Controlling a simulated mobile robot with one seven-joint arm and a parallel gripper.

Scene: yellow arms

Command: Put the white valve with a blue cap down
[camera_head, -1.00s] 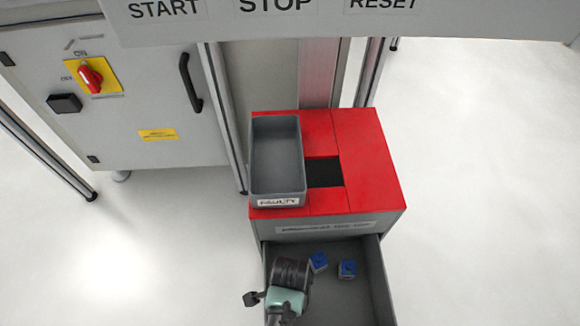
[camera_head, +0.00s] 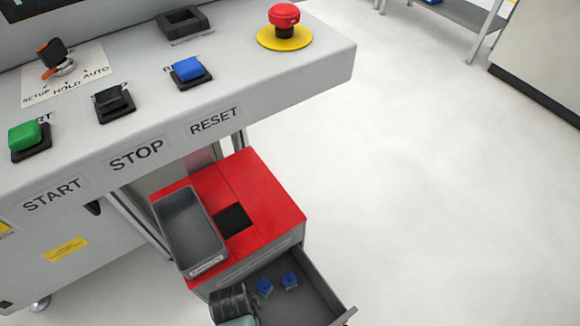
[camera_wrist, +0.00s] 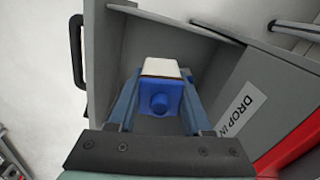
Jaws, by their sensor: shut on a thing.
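The white valve with a blue cap (camera_wrist: 159,97) is between the two blue fingers of my gripper (camera_wrist: 160,92) in the wrist view. The fingers are shut on its sides, and its blue part faces the camera. It is over or inside the open grey drawer (camera_head: 324,290); I cannot tell whether it touches the floor.
The drawer belongs to a red-topped cabinet (camera_head: 262,190). A grey bin (camera_head: 190,236) stands on top beside a dark square opening (camera_head: 235,219). A control panel (camera_head: 300,88) with buttons overhangs behind. The floor (camera_head: 440,190) to the right is clear.

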